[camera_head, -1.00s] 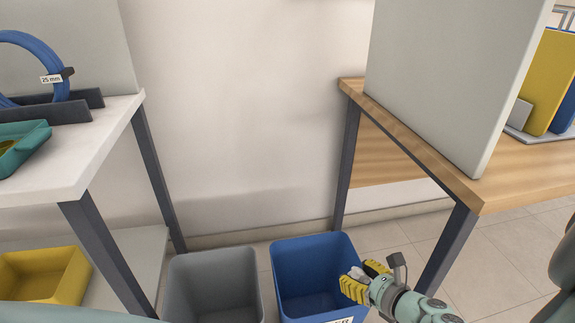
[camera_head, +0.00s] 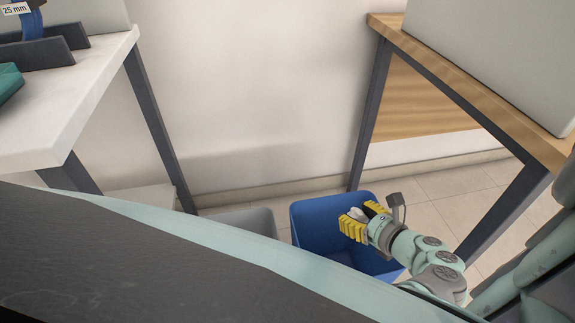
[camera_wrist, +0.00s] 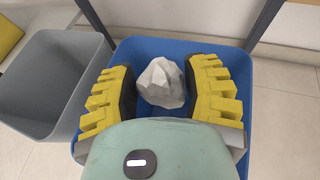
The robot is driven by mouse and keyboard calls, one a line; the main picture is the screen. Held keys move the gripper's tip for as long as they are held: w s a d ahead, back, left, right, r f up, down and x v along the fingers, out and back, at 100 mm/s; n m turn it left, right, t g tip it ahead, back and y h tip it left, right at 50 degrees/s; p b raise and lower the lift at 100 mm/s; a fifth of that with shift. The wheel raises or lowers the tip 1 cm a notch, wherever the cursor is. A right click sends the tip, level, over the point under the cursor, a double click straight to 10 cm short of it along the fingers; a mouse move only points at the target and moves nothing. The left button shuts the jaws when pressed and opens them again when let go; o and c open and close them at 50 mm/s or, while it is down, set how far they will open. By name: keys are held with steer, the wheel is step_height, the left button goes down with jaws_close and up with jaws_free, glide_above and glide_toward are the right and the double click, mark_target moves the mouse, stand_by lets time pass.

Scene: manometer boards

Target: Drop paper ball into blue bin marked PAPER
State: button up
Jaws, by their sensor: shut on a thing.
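The paper ball (camera_wrist: 162,83) is white and crumpled. It sits between the two yellow fingers of my gripper (camera_wrist: 166,92) in the wrist view. In the head view my gripper (camera_head: 362,220) is shut on the ball (camera_head: 357,213), over the blue bin (camera_head: 318,222). The wrist view shows the blue bin (camera_wrist: 262,80) below and around the ball and fingers. The bin's front and any marking on it are hidden in both current views. How far the ball is above the bin's floor I cannot tell.
A grey bin (camera_head: 245,222) stands just left of the blue bin, partly hidden by my own body. A white table (camera_head: 90,95) is at left and a wooden table (camera_head: 470,90) at right, with dark legs near the bins. The wall is behind.

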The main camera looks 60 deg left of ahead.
step_height(320, 180, down, 2)
steer(key=shift+f+b, duration=0.2)
steer(key=shift+b, duration=0.65)
steer(key=shift+r, duration=0.1)
steer(key=o, duration=0.7)
steer(key=shift+o, duration=0.2)
steer(key=shift+d, duration=0.1)
steer(key=v, duration=1.2)
steer(key=shift+w, duration=0.1)
